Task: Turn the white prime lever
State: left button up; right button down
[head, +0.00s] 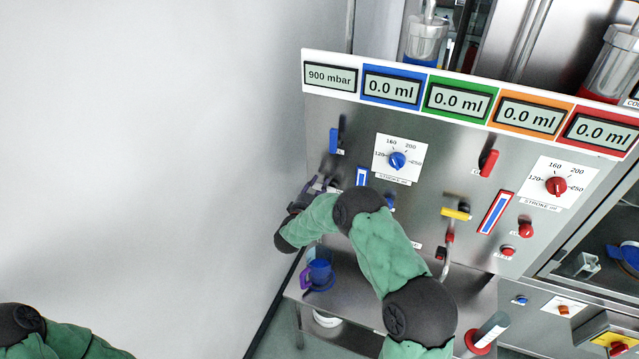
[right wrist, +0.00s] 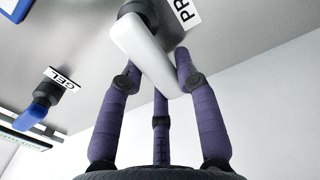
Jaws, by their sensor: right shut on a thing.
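The white prime lever (right wrist: 143,48) shows in the right wrist view, pointing out from a dark pivot on the grey panel, with a label starting "PR" beside it. My right gripper (right wrist: 156,76) has its purple fingers closed around the lever's free end. In the head view my right gripper (head: 318,186) is at the left edge of the metal panel, and I cannot make out the lever there. My left gripper is out of view; only part of my left arm shows at the bottom left.
A blue lever (head: 334,141) is above my right gripper, and a blue lever by the GEL label (right wrist: 34,112) is in the wrist view. A blue dial (head: 397,160) is to the right. A blue cup (head: 320,272) stands on the metal shelf below. The left wall side is clear.

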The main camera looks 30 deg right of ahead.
jog(key=shift+f+n, duration=0.15)
jog(key=shift+n, duration=0.15)
jog(key=c, duration=0.9)
grip_release()
jog(key=shift+a, duration=0.1)
jog(key=v, duration=1.1)
jog(key=shift+s+a, duration=0.3)
